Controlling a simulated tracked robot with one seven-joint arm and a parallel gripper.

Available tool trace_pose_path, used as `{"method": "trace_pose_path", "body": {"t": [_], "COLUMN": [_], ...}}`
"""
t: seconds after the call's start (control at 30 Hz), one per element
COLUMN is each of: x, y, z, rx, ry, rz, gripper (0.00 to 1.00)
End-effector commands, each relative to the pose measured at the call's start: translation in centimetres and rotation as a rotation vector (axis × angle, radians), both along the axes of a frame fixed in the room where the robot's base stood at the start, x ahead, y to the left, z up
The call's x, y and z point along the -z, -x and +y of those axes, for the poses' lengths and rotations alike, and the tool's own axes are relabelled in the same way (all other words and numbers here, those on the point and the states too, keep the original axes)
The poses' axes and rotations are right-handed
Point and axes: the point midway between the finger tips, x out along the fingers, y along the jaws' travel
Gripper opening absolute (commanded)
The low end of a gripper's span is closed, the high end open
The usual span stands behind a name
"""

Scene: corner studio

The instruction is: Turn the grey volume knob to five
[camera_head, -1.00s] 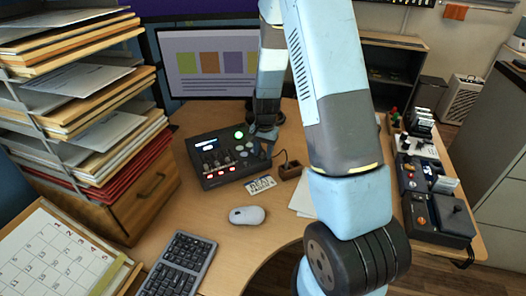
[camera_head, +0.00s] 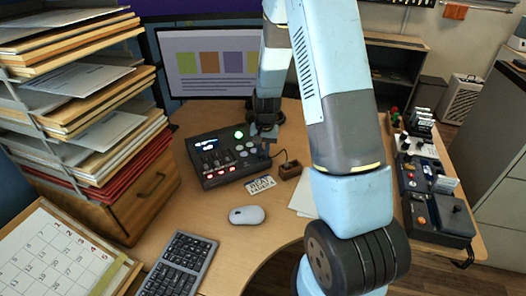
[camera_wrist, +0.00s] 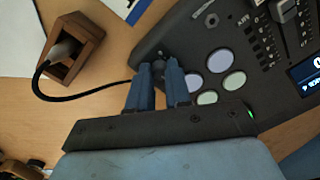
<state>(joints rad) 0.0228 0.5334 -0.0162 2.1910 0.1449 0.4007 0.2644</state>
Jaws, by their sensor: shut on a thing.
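The dark control panel (camera_head: 207,180) sits on the desk, with sliders, round buttons and a small lit display (camera_head: 205,143). My gripper (camera_head: 266,150) points down at the panel's right end. In the wrist view my two blue-grey fingers (camera_wrist: 159,80) are closed on a small dark grey knob (camera_wrist: 158,66) at the panel's edge. The fingers cover most of the knob, so its pointer and scale cannot be read. In the head view the knob is hidden by the gripper. The display is cut off at the wrist view's right edge (camera_wrist: 307,72).
Pale round buttons (camera_wrist: 220,60) lie close beside the fingers. A wooden block (camera_wrist: 72,47) with a black cable stands near the panel. A mouse (camera_head: 246,215), keyboard (camera_head: 178,265) and small lettered plate (camera_head: 260,184) lie in front. A monitor (camera_head: 215,62) stands behind.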

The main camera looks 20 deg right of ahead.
Motion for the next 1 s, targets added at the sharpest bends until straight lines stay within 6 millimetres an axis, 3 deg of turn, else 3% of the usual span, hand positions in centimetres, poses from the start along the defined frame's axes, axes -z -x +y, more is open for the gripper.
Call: {"method": "trace_pose_path", "body": {"t": [0.37,0.4,0.63,1.0], "x": [-0.03,-0.03,-0.02,-0.56], "y": [-0.05,-0.06,-0.03,-0.05], "z": [0.04,0.04,0.03,-0.01], "rx": [-0.045,-0.045,-0.044,-0.044], "ry": [-0.001,-0.001,-0.001,0.0], "rz": [-0.001,-0.001,-0.001,-0.002], "gripper": [0.0,0.2,0.42,0.44]}}
